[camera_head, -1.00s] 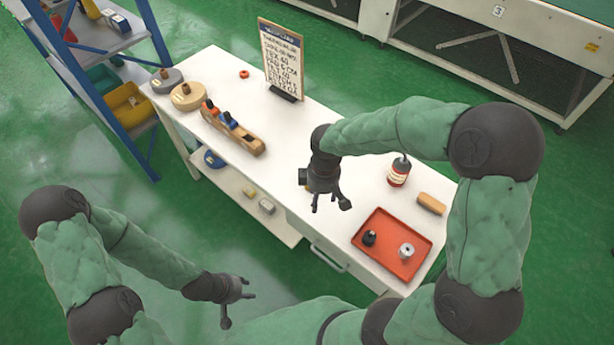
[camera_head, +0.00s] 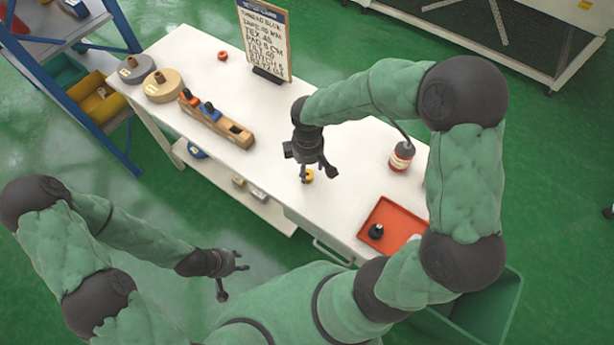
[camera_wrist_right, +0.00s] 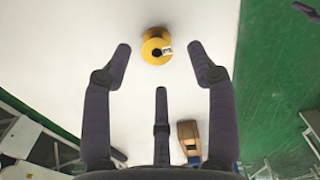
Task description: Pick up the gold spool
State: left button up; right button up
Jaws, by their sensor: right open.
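The gold spool (camera_wrist_right: 153,52) stands on the white table, with a dark centre hole and a small white label. In the right wrist view it is between and just beyond the tips of my open right gripper (camera_wrist_right: 160,62), not touching them. In the head view the gold spool (camera_head: 308,176) is small and partly hidden below my right gripper (camera_head: 318,172), which hangs over the table. My left gripper (camera_head: 232,277) is beside the table's near side, over the floor; its fingers look spread and empty.
A sign board (camera_head: 263,40), tape rolls (camera_head: 163,85), an oil bottle (camera_head: 401,156) and a red tray (camera_head: 394,226) with a black piece (camera_head: 376,231) share the table (camera_head: 205,60). The table around the gold spool is clear.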

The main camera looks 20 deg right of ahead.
aim_at(309, 173)
jog(key=f+b, duration=0.1)
jog(key=f, duration=0.2)
jog(key=f+b, duration=0.1)
jog(key=f, duration=0.1)
jog(key=shift+w+d+f+b, duration=0.1)
jog(key=shift+w+d+b, duration=0.15)
jog(key=shift+b, duration=0.1)
jog(key=c, duration=1.1)
